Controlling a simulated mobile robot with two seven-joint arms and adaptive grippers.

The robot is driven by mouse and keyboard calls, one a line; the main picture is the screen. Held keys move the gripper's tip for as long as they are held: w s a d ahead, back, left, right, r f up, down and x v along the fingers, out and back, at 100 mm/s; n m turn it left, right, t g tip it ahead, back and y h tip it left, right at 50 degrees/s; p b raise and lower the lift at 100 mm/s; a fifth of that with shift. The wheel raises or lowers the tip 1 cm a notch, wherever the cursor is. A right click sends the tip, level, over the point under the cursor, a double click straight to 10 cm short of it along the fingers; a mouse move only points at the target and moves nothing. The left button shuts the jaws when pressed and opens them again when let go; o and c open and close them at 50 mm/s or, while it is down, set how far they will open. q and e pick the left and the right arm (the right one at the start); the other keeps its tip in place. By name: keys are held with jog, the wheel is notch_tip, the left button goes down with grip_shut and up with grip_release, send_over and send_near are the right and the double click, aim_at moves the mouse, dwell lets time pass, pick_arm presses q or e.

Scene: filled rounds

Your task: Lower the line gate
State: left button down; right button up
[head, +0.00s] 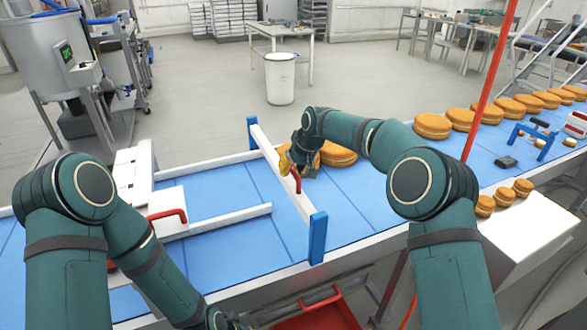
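The line gate is a white bar (270,155) spanning the blue belt between two blue posts, a far one (252,132) and a near one (318,238). The bar sits near the upper part of the posts, with blue belt showing below it. A red handle (297,181) stands on the bar. My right gripper (290,164) is at the bar, close by the handle; its fingers are small and partly hidden, so its grip on the handle is unclear. My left gripper (222,321) is low at the bottom edge, mostly cut off.
Filled rounds (338,155) lie on the belt just right of the gate, and more (432,126) line the belt at the right. A white guide (230,217) and a white box with a red handle (168,214) lie left. A red bin (318,312) is below the belt.

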grip_shut()
jog(key=f+b, duration=0.2)
jog(key=f, duration=0.4)
jog(key=f+b, duration=0.2)
jog(key=f, duration=0.3)
jog(key=shift+s+f+b, duration=0.2)
jog(key=shift+f+b, duration=0.2)
jog(key=shift+o, duration=2.3)
grip_release()
jog(key=shift+w+f, duration=0.1)
jog(key=shift+w, duration=0.1)
